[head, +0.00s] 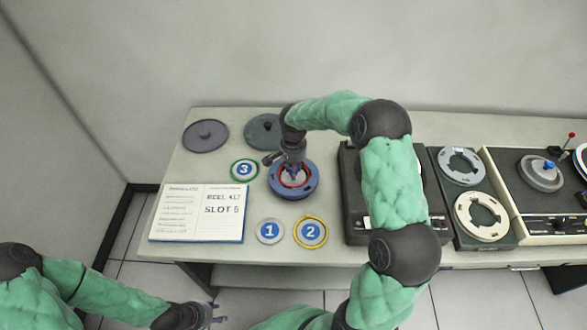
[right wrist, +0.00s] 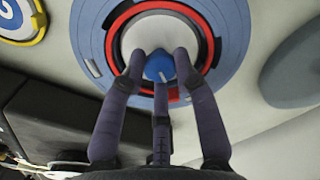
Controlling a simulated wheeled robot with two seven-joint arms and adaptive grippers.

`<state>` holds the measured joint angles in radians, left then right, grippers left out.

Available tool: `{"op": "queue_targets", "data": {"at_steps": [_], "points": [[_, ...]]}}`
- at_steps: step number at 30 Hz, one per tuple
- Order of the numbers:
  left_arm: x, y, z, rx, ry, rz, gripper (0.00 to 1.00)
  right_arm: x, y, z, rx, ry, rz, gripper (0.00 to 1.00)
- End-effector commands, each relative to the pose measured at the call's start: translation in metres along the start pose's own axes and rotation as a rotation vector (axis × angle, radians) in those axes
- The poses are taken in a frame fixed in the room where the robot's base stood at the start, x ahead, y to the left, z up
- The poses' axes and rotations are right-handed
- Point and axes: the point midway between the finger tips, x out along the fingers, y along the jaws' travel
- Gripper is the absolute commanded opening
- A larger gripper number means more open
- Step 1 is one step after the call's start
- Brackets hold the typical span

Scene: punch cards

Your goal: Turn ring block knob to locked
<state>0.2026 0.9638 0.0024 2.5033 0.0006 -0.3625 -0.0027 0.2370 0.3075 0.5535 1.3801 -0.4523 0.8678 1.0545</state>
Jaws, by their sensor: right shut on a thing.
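The ring block (head: 310,182) is a round blue piece lying on the table, with a red ring (right wrist: 112,42) around a white centre. A blue knob (right wrist: 160,67) with a white pointer mark stands at its middle in the right wrist view. My right gripper (head: 292,172) comes down over the block, its fingers (right wrist: 160,75) shut around the blue knob. The knob is hidden by the gripper in the head view. My left gripper (head: 208,315) hangs low at the front, away from the table; its finger opening is too small to tell.
An open booklet (head: 195,213) reads "REEL 4L7 SLOT B". Numbered discs 1 (head: 270,231), 2 (head: 311,232) and 3 (head: 244,170) lie around the block. Grey lids (head: 206,135) lie behind. Tape machines (head: 480,200) fill the right side, partly behind my right arm.

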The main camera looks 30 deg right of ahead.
Motion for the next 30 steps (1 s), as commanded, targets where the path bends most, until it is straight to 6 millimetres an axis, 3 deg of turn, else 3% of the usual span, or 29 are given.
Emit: {"op": "queue_targets", "data": {"at_steps": [2,3,5,18,23,30], "points": [[0.0,0.0,0.0,0.0,0.0,0.0,0.4,0.0,-0.001,0.0,0.001,0.0,-0.001,0.0],[0.0,0.0,0.0,0.0,0.0,0.0,0.4,0.0,0.0,0.0,0.001,0.0,-0.001,0.36],[0.0,0.0,0.0,0.0,0.0,0.0,0.4,0.0,0.0,0.0,0.001,0.0,-0.001,0.53],[0.0,0.0,0.0,0.0,0.0,0.0,0.4,-0.006,-0.001,-0.001,0.0,0.002,-0.002,0.54],[0.0,0.0,0.0,0.0,0.0,0.0,0.4,-0.029,-0.001,-0.001,0.001,0.003,-0.003,0.54],[0.0,0.0,0.0,0.0,0.0,0.0,0.4,-0.077,-0.001,-0.001,0.0,0.003,-0.003,0.54]]}}
